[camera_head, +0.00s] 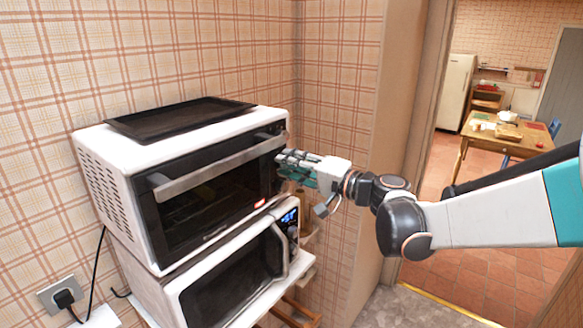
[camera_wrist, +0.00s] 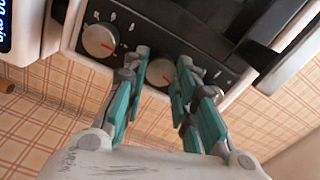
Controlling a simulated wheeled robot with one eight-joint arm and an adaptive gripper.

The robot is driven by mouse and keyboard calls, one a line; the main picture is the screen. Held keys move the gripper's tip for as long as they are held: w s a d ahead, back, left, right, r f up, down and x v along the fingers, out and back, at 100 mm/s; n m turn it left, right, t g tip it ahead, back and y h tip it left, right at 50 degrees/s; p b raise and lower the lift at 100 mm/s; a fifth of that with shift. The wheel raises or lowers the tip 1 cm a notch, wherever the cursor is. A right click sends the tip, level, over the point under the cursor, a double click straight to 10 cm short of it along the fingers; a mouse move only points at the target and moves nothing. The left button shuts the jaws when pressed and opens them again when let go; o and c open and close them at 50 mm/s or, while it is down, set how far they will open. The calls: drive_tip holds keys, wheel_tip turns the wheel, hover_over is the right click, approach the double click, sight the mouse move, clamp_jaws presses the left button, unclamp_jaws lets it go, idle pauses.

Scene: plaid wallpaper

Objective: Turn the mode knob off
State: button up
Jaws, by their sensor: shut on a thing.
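The white toaster oven (camera_head: 105,150) has a dark glass door and a control panel at its right front. In the wrist view the black panel (camera_wrist: 125,22) carries round silver knobs with red marks. One knob (camera_wrist: 160,73) sits between the fingertips of my gripper (camera_wrist: 163,58), which is shut on it. Another knob (camera_wrist: 100,41) lies to the left, free of the fingers. I cannot read which knob is the mode knob. In the head view my gripper (camera_head: 283,169) is at the oven's right front and hides most of the panel.
A black tray (camera_head: 180,119) lies on top of the oven. A microwave (camera_head: 235,280) with a lit blue display stands below it. A wall socket (camera_head: 62,296) with a plug is at lower left. A doorway at right opens to a room with a wooden table (camera_head: 490,138).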

drive_tip(key=shift+n, duration=1.7)
drive_tip(key=o, duration=1.1)
drive_tip(key=shift+c, duration=0.2)
drive_tip(key=shift+s+d, duration=0.1)
drive_tip(key=v, duration=1.1)
drive_tip(key=shift+s+d, duration=0.25)
drive_tip(key=shift+s, duration=0.05)
drive_tip(key=shift+f, duration=0.1)
